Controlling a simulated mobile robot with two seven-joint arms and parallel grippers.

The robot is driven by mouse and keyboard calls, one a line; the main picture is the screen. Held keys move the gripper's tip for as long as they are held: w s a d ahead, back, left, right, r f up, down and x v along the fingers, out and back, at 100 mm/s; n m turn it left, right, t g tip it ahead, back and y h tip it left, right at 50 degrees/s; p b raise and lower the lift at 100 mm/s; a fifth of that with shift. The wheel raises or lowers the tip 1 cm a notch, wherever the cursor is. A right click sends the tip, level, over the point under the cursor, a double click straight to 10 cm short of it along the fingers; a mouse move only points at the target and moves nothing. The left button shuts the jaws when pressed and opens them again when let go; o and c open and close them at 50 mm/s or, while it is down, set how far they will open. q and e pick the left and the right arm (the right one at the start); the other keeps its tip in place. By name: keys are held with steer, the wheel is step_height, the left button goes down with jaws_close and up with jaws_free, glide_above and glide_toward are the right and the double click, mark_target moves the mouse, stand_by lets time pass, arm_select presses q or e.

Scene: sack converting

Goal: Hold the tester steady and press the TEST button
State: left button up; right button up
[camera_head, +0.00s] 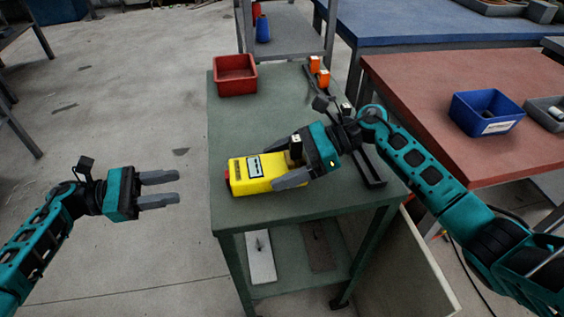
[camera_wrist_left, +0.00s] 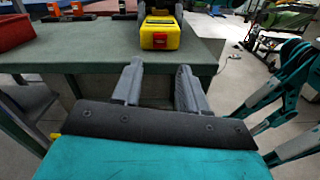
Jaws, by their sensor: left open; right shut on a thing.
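The yellow tester (camera_head: 252,174) lies on the green table (camera_head: 232,128), with a small display on top and a red part at its left end. In the left wrist view the tester (camera_wrist_left: 158,30) shows a red button (camera_wrist_left: 159,40) on its near end face. My right gripper (camera_head: 284,166) is shut on the tester, its fingers on either side of the right part of the body. My left gripper (camera_head: 160,190) is open and empty, left of the table and apart from the tester. Its fingers also show in the left wrist view (camera_wrist_left: 160,88), pointing toward the tester.
A red bin (camera_head: 235,75) stands at the table's far left corner. A red table (camera_head: 440,90) with a blue bin (camera_head: 486,112) stands at right. Floor around my left gripper is clear.

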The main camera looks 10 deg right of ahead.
arm_select(q)
steer(key=shift+c, duration=0.3)
arm_select(e)
steer(key=c, duration=0.5)
arm_select(q)
jaws_close()
stand_by(1.0)
